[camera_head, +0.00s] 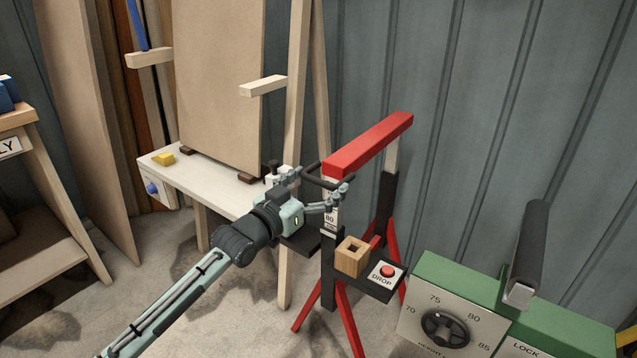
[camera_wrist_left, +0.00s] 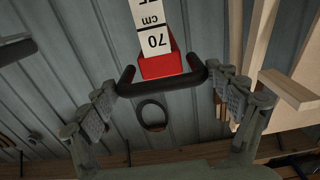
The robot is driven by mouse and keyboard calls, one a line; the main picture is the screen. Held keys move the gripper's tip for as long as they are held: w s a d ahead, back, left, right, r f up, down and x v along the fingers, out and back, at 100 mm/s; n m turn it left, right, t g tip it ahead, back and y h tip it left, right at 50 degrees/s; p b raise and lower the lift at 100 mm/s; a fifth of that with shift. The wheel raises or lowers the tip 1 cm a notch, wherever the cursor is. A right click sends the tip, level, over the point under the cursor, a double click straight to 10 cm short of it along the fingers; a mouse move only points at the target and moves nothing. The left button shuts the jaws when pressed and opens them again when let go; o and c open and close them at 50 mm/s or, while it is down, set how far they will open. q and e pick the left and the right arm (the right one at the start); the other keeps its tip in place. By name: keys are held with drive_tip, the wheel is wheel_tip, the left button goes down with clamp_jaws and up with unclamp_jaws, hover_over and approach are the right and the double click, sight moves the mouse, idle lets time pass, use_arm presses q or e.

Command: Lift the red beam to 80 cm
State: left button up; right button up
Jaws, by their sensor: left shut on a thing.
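The red beam (camera_head: 370,143) lies level across the top of a stand with pale uprights, black sleeves and red legs. A scale strip (camera_head: 330,217) on the near upright shows 80; in the left wrist view a strip (camera_wrist_left: 151,30) reads 70 cm, upside down. My left gripper (camera_head: 318,184) is at the near upright, below the beam's near end, shut on the black handle (camera_wrist_left: 162,85), which spans between its fingers in the wrist view. My right gripper is in neither view.
A wooden block with a square hole (camera_head: 352,257) and a red DROP button (camera_head: 388,270) sit on the stand's black shelf. A green box (camera_head: 455,285) with a numbered dial (camera_head: 445,330) and a black lever (camera_head: 527,250) stands right. An easel (camera_head: 220,85) and white bench (camera_head: 205,185) stand left.

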use_arm(q)
drive_tip(key=o, duration=1.4)
drive_tip(key=shift+d+r, duration=0.15)
drive_tip(key=shift+r, duration=0.2)
drive_tip(key=shift+f, duration=0.25)
drive_tip(key=shift+s+a+f, duration=0.1)
drive_tip(key=shift+s+a, duration=0.1)
drive_tip(key=shift+a, duration=0.05)
drive_tip(key=v, duration=1.1)
drive_tip(key=shift+s, duration=0.2)
